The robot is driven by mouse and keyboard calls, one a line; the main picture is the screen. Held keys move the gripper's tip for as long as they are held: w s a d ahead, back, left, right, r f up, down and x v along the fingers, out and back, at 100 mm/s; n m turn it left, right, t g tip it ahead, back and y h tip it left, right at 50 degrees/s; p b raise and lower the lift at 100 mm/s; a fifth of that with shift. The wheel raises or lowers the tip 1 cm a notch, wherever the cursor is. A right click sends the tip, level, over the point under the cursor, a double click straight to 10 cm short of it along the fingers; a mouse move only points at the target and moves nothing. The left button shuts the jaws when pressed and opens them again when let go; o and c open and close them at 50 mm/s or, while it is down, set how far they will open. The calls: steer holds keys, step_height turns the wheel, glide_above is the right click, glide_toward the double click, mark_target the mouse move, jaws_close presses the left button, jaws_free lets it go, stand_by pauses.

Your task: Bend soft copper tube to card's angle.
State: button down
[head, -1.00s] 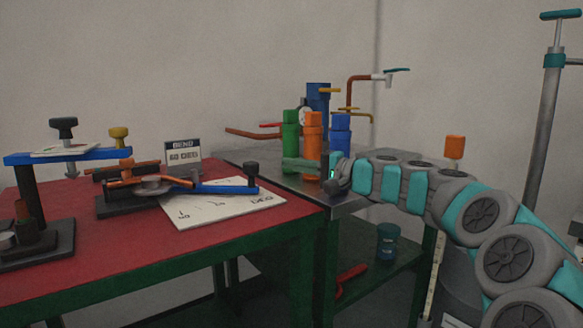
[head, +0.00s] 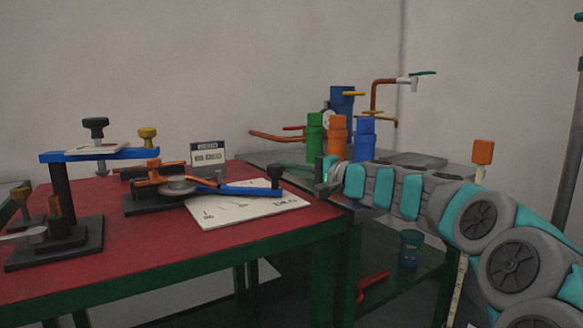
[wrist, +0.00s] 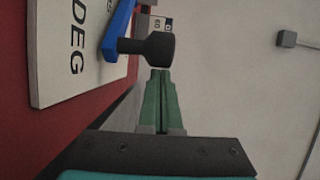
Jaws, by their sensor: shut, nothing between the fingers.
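The tube bender on the red table has a grey round former (head: 178,184) and a blue lever (head: 245,189) ending in a black knob (head: 275,172). The orange-brown copper tube (head: 203,180) lies across the former. A small card (head: 208,154) stands behind it; it seems to read BEND 60 DEG. My gripper (head: 282,165) has green fingers pressed together, with nothing between them. In the wrist view my fingertips (wrist: 160,72) point at the black knob (wrist: 150,48), just short of it or beside it; contact cannot be told.
A white angle sheet (head: 245,207) marked DEG lies under the lever. A clamp stand with a blue bar (head: 98,156) is at left. Green, orange (head: 337,138) and blue cylinders stand on the grey bench behind my arm. A lower shelf holds a cup (head: 410,248).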

mark_target(280, 172)
steer(key=shift+s, duration=0.1)
stand_by(0.3)
steer(key=shift+s+a+f+b, duration=0.15)
steer(key=shift+s+b, duration=0.25)
steer(key=shift+b, duration=0.1)
steer(key=shift+s+m+t+h+b, duration=0.4)
steer(key=shift+s+m+t+b, duration=0.1)
steer(key=shift+s+t+b, duration=0.15)
steer(key=shift+s+a+m+t+h+b, duration=0.25)
steer(key=shift+s+m+t+h+b, duration=0.3)
steer(key=shift+s+b, duration=0.4)
steer(key=s, duration=0.1)
steer(key=s+b, duration=0.1)
steer(key=s+t+h, duration=0.1)
steer(key=shift+s+a+m, duration=0.3)
steer(key=shift+s+m, duration=0.05)
steer(key=shift+s+a, duration=0.25)
steer(key=shift+s, duration=0.45)
steer(key=shift+w+d, duration=0.1)
